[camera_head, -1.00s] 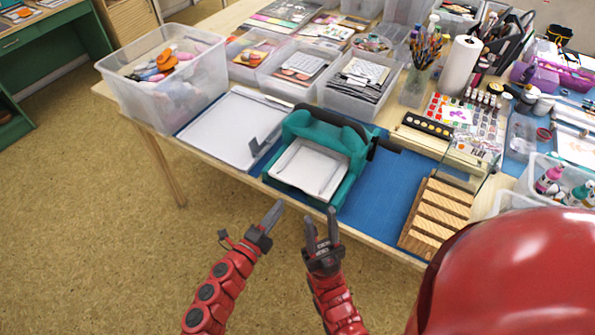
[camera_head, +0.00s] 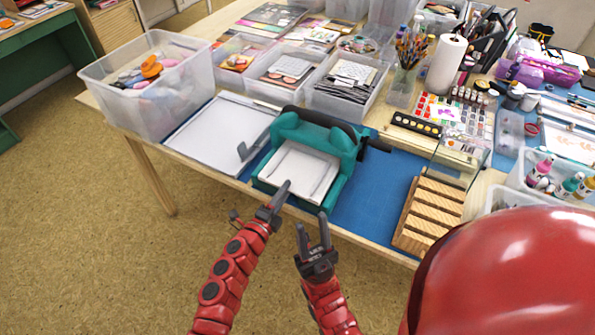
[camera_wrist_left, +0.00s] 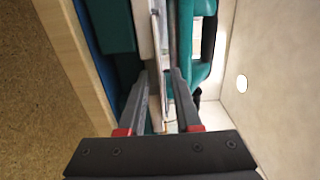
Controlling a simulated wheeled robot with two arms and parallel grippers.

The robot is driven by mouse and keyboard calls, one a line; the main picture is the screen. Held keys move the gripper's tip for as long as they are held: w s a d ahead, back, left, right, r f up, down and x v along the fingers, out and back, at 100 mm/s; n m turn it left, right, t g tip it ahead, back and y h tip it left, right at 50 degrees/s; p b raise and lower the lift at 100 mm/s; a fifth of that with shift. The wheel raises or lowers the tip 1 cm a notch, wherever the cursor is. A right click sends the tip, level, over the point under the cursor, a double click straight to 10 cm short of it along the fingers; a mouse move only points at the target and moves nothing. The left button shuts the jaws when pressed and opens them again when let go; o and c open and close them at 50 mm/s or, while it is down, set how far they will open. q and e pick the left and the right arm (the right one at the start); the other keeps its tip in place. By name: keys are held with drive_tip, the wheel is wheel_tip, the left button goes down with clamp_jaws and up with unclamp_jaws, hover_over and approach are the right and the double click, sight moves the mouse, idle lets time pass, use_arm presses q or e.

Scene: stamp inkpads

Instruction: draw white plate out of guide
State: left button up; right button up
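The white plate (camera_head: 300,168) lies flat in the teal guide (camera_head: 340,143), a press-like frame on the blue mat. My left gripper (camera_head: 281,190) is at the plate's front edge, slightly left of its middle. In the left wrist view, the gripper (camera_wrist_left: 161,75) is open, with the pale edge of the plate (camera_wrist_left: 144,35) appearing between the finger lines. I cannot tell whether either finger touches it. My right gripper (camera_head: 313,226) is open and empty, lower and right of the left one, in front of the table edge. The plate's back part is hidden under the guide's top.
A white board (camera_head: 215,130) with a grey clip lies left of the guide. A wooden slotted rack (camera_head: 430,212) stands to the right, with blue mat (camera_head: 375,205) free between. Clear bins (camera_head: 150,95) line the left and back. The front of the table is open floor.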

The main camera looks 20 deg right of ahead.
use_arm(q)
clamp_jaws()
drive_tip(key=p+v, duration=0.1)
drive_tip(key=v, duration=1.4)
drive_tip(key=shift+s+a, duration=0.2)
idle(1.1)
wheel_tip(320, 180, up, 4)
drive_tip(key=p, duration=0.2)
drive_tip(key=shift+p, duration=0.4)
